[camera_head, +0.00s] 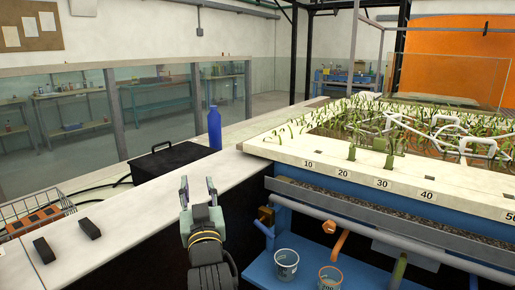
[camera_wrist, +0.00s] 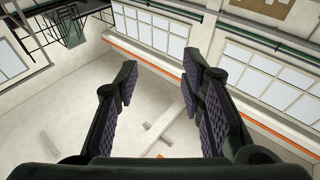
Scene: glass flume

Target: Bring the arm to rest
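My gripper (camera_head: 197,190) is in the lower middle of the head view, in front of the white bench top (camera_head: 118,215). Its two fingers point up and stand apart with nothing between them. In the wrist view my gripper (camera_wrist: 165,95) also shows open and empty, with dark ridged pads on both fingers. Beyond the fingers the wrist view shows only the room's wall, windows and ceiling. My forearm runs down to the bottom edge of the head view.
A blue bottle (camera_head: 214,128) and a black case (camera_head: 174,161) stand behind my gripper. Two black blocks (camera_head: 88,228) and a wire basket (camera_head: 38,215) are at left. The planted flume (camera_head: 345,172) is at right. Two cups (camera_head: 286,264) sit on a blue shelf (camera_head: 262,268) below it.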

